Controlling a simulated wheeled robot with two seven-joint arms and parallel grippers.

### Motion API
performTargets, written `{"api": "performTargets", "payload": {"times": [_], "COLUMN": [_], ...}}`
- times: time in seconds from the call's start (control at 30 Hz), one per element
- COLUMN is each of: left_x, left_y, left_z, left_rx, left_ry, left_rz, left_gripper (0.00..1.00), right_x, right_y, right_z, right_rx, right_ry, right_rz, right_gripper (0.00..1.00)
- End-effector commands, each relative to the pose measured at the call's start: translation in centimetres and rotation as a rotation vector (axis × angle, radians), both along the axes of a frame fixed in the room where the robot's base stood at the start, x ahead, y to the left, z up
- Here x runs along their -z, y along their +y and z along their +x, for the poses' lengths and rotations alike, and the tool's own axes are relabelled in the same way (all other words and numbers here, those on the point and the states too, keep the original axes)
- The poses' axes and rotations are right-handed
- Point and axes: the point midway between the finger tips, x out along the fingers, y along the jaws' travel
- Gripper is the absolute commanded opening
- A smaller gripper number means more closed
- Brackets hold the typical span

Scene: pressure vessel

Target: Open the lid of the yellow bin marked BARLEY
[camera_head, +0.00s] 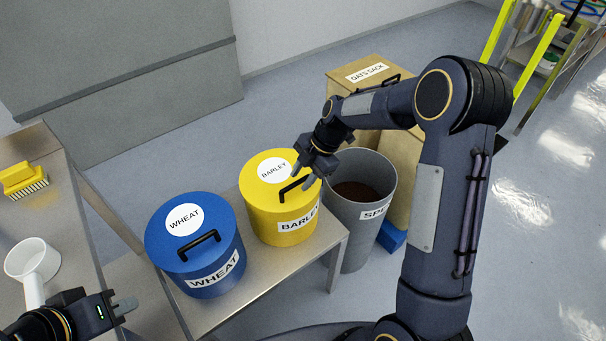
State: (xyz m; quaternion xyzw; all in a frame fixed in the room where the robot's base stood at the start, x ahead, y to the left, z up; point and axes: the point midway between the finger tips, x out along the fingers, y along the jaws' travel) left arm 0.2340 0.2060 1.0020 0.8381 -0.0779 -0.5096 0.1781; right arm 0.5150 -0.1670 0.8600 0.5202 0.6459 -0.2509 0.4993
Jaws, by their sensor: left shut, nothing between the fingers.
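The yellow bin marked BARLEY (282,226) stands upright on a metal bench, with its yellow lid (256,196) seated on top. The lid has a round BARLEY label and a black bar handle (290,188) near its front right edge. My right gripper (304,175) is over the right edge of the lid, pointing down at the right end of the handle. Its fingers look apart; whether they touch the handle I cannot tell. My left gripper (125,306) is at the lower left, shut and empty, away from the bin.
A blue bin marked WHEAT (214,273) stands left of the yellow bin on the bench (262,275). A grey bin (352,226) with brown contents stands close on the right, beside an OATS SACK box (362,78). A white scoop (33,265) and yellow brush (20,178) lie on the left table.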

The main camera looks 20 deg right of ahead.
Motion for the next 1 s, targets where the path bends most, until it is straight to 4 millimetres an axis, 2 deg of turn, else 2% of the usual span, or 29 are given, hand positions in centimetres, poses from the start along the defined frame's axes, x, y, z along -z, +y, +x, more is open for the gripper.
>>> {"api": "performTargets", "payload": {"times": [0.07, 0.3, 0.73, 1.0], "left_x": [0.0, 0.0, -0.5, -3.4], "left_y": [0.0, 0.0, 0.0, 0.0], "left_z": [0.0, 0.0, 0.0, 0.0], "left_rx": [0.000, 0.000, 0.000, 0.000], "left_ry": [0.000, 0.000, 0.000, 0.000], "left_rz": [0.000, 0.000, 0.000, 0.000], "left_gripper": [0.00, 0.00, 0.00, 0.00], "right_x": [0.0, 0.0, -0.6, -3.4], "right_y": [0.0, 0.0, 0.0, 0.4], "right_z": [0.0, 0.0, 0.1, 1.2], "right_rx": [0.000, 0.001, 0.001, -0.001], "right_ry": [0.000, 0.000, 0.013, 0.121], "right_rz": [0.000, 0.000, -0.006, -0.047], "right_gripper": [0.32, 0.00, 0.00, 0.00]}}
